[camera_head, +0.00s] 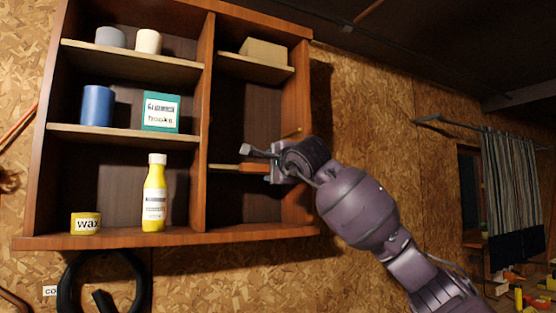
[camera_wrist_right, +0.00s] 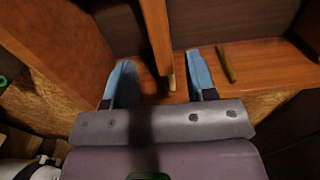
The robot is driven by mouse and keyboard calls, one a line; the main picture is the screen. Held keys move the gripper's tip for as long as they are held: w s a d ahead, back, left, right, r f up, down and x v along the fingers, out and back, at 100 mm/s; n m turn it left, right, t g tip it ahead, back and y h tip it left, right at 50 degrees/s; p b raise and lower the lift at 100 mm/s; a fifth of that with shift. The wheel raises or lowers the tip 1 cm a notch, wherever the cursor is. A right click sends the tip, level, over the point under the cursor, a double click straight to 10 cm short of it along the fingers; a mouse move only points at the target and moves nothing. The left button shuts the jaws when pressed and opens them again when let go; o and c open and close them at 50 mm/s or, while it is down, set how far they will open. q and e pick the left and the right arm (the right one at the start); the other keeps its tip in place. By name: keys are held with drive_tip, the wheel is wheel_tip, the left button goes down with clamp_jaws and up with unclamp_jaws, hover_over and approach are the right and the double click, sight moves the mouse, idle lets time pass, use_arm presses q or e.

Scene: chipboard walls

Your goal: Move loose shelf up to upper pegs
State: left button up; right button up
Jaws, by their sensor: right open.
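The loose shelf (camera_head: 228,167) sits low in the right bay of the wall cabinet (camera_head: 120,242). My right gripper (camera_head: 264,165) is at its front, near the right end. In the right wrist view the gripper (camera_wrist_right: 160,85) is open, with one blue finger on each side of the shelf board (camera_wrist_right: 156,38). Gaps show between the fingers and the board, so it is not gripped. An upper peg (camera_head: 292,132) sticks out above the gripper on the right side wall; a peg (camera_wrist_right: 226,62) also shows beside one finger in the wrist view. My left gripper is out of view.
A higher shelf (camera_head: 232,67) with a tan box (camera_head: 264,51) spans the top of the right bay. The divider (camera_head: 205,110) separates the left bay, which holds a yellow bottle (camera_head: 154,195), wax tin (camera_head: 86,223), hooks box (camera_head: 160,111) and blue can (camera_head: 97,106).

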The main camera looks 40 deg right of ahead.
sight(263, 168)
drive_tip(key=p+x, duration=0.1)
drive_tip(key=x, duration=0.1)
drive_tip(key=shift+w+d+r, duration=0.1)
drive_tip(key=shift+w, duration=0.25)
drive_tip(key=shift+p+x, duration=0.8)
drive_tip(key=shift+x, duration=0.2)
drive_tip(key=shift+w+d, duration=0.15)
drive_tip(key=shift+w, duration=0.4)
drive_tip(key=shift+c, duration=0.3)
drive_tip(key=c, duration=0.7)
